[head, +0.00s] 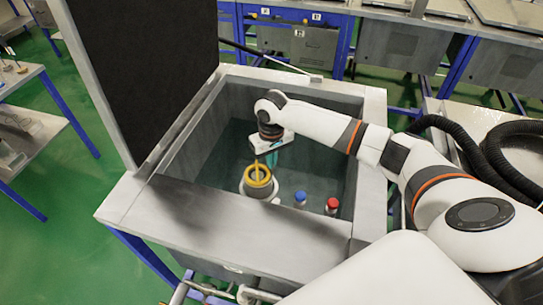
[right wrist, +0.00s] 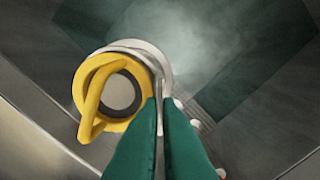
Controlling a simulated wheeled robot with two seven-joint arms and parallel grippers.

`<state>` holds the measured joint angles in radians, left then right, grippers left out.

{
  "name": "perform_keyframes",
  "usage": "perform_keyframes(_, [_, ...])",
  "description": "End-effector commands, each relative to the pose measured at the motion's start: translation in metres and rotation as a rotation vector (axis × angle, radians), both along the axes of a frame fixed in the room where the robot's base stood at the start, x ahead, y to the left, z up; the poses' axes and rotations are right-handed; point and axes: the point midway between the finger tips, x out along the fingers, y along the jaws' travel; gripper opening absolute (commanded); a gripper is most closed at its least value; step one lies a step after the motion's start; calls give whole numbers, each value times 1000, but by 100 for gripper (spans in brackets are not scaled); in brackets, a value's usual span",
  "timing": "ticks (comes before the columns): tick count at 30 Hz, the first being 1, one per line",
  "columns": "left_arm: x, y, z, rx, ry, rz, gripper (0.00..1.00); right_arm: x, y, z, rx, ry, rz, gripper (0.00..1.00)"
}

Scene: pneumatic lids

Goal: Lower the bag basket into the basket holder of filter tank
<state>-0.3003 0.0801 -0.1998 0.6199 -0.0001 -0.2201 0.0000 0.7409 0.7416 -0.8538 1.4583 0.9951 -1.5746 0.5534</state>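The bag basket (head: 258,182) is a pale round body topped by a yellow ring with a yellow handle bar. It is inside the open filter tank (head: 125,200), near the front wall. In the right wrist view, the yellow ring (right wrist: 84,110) lies left of my fingertips, with a grey-white rim behind it. My right gripper (head: 268,163) reaches down from above. Its green fingers (right wrist: 158,100) are nearly together, with a thin edge of the rim between the tips. I cannot make out the basket holder apart from the basket's body. My left gripper is out of view.
A blue-capped item (head: 300,198) and a red-capped item (head: 332,205) stand right of the basket inside the tank. The dark open lid (head: 140,70) rises on the left. The tank's back interior is clear. Black hoses (head: 500,150) run at right.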

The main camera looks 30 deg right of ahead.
Motion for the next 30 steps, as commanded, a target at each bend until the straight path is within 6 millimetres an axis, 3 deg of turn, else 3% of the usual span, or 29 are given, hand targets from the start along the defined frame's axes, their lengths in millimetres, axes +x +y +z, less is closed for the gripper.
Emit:
perform_keyframes(18, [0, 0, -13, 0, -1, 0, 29, 1, 0, -35, 2, -2, -1, 0])
perform_keyframes(30, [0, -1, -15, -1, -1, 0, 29, 1, 0, -43, 1, -3, 0, 0])
